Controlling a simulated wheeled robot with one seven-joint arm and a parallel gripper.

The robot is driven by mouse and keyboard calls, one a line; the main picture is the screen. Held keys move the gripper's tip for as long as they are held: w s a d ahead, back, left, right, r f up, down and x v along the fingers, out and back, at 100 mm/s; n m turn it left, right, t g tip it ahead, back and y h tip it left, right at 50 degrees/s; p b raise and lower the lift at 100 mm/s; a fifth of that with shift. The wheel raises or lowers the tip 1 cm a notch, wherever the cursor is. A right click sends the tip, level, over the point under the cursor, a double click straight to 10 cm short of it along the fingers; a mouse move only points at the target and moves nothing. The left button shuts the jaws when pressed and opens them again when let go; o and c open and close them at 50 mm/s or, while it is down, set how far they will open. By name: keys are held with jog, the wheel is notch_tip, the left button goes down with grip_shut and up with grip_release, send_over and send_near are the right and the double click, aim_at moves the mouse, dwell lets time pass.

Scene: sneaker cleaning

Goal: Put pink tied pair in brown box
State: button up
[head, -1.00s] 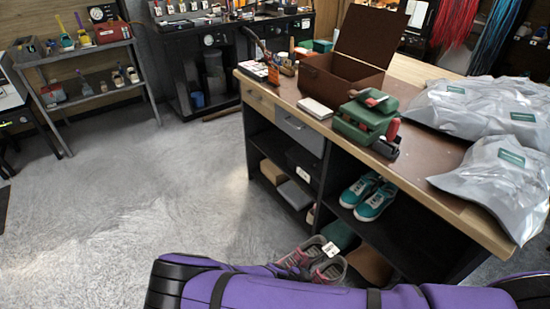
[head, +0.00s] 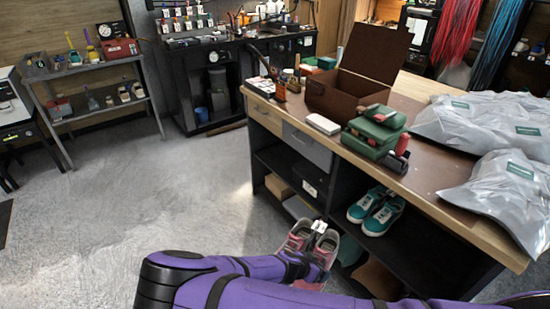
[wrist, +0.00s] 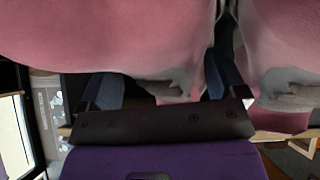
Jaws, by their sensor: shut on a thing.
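The pink tied pair (head: 302,240) is a pair of pink and grey sneakers with a white tag. It hangs at the end of my purple arm, in front of the workbench and below its top. In the wrist view the pink pair (wrist: 110,40) fills the top, very close. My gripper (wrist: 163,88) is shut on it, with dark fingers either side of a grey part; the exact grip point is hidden. The brown box (head: 332,101) stands on the bench top with its lid raised, beyond and above the pair. Its inside is only partly visible.
The workbench (head: 432,186) holds a green case (head: 372,133) with a red-handled item, a white block (head: 323,124) and grey bags (head: 485,125). Teal sneakers (head: 376,212) sit on its shelf. The floor to the left is clear.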

jog(key=w+d+r+n+t+y, duration=0.1)
jog(key=w+d+r+n+y, duration=0.1)
jog(key=w+d+r+n, duration=0.1)
jog(key=w+d+r+n+t+y, duration=0.1)
jog(key=w+d+r, duration=0.4)
jog(key=r, duration=0.5)
jog(key=shift+w+r+n+t+y, duration=0.2)
jog(key=shift+w+n+t+y, duration=0.2)
jog(key=shift+w+n+t, duration=0.6)
jog(key=w+d+r+n+y, duration=0.2)
jog(key=d+r+n, duration=0.3)
jog(key=d+r, duration=0.4)
jog(key=shift+w+r+y, duration=0.15)
jog(key=shift+r+y, duration=0.65)
jog(key=shift+r, duration=0.95)
